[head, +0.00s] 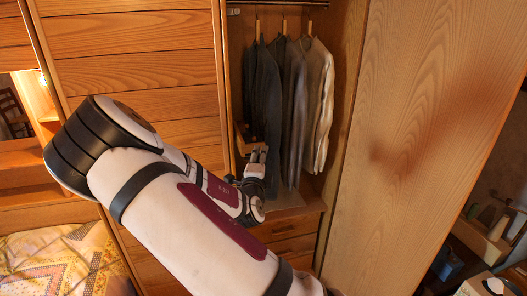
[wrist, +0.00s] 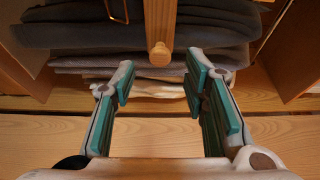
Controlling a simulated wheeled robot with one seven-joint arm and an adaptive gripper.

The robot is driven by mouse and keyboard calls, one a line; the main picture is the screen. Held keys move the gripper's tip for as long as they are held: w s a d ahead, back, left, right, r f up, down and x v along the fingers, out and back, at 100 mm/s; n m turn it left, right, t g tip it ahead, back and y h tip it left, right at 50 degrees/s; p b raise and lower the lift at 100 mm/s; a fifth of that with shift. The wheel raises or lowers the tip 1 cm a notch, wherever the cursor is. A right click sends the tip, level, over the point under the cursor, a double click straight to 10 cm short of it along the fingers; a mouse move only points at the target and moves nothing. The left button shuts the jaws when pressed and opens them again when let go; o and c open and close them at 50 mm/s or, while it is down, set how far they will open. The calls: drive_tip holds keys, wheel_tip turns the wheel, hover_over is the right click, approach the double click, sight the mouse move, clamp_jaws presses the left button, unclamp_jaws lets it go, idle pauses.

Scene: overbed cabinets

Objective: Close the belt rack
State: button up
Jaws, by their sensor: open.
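The open wardrobe (head: 345,120) holds hanging jackets. A small wooden piece (head: 243,136), which looks like part of the belt rack, shows at its left inner side, beside the dark jacket. In the wrist view a wooden bar with a rounded end (wrist: 159,25), seemingly the rack, points toward my gripper (wrist: 160,82). The bar's end lies between and just beyond the open fingertips, with no clear contact. In the head view my gripper (head: 257,160) is inside the opening, just below the wooden piece. My arm hides part of the left side.
Several jackets (head: 288,110) hang close to the right of my gripper. Drawers (head: 293,228) lie below. A large wooden panel (head: 425,130) stands at the right. Closed slatted doors (head: 140,60) are at the left, with a patterned bed (head: 60,262) below.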

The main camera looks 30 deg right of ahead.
drive_tip(key=x, duration=0.5)
drive_tip(key=shift+w+d, duration=0.25)
drive_tip(key=shift+w, duration=0.05)
clamp_jaws()
